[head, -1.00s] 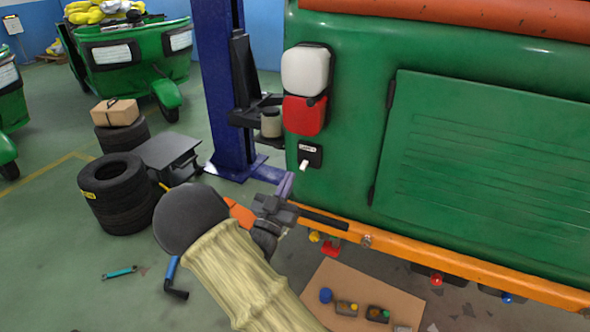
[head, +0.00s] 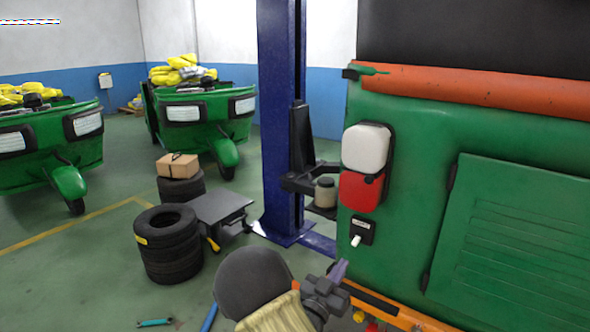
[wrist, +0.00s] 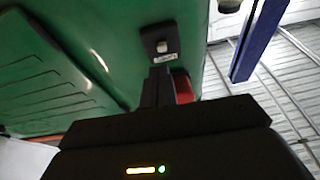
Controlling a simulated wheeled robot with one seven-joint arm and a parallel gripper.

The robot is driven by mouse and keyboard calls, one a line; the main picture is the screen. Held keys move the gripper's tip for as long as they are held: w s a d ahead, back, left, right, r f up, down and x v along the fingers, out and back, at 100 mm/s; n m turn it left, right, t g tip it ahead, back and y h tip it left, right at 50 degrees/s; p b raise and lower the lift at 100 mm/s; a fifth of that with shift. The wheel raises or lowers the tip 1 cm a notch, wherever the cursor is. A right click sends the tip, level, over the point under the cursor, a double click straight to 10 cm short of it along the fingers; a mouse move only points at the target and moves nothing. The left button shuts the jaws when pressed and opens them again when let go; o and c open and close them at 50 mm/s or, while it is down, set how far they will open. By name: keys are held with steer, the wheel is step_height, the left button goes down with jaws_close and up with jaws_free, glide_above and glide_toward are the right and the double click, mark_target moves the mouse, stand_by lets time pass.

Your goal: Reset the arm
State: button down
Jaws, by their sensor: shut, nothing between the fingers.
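My gripper (head: 337,272) is at the lower middle of the head view, at the end of my sleeved arm. It is shut and holds nothing. It is beside the lower left corner of the green rickshaw body (head: 405,235), a little below a small black switch box with a white lever (head: 361,231). In the wrist view the shut fingers (wrist: 160,87) point toward the same switch box (wrist: 160,42) on the green panel. I cannot tell whether the fingers touch the rickshaw.
A blue lift post (head: 280,130) stands left of the rickshaw. Other green rickshaws (head: 205,110) are behind. Open floor lies at the lower left.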

steer(key=s+d+r+n+g+y+p, duration=0.1)
steer(key=s+r+n+g+y+p, duration=0.1)
steer(key=s+g+y, duration=0.4)
steer(key=s+d+r+n+g+y+p, duration=0.1)
steer(key=s+r+n+g+y+p, duration=0.2)
steer(key=s, duration=1.4)
steer(key=n+g+y+p, duration=0.2)
steer(key=g+y+p, duration=0.1)
steer(key=g+p, duration=0.1)
steer(key=shift+s+d+r+g+p, duration=0.25)
steer(key=shift+d+r+g+p, duration=0.1)
steer(key=shift+g, duration=0.45)
steer(key=shift+a, duration=0.1)
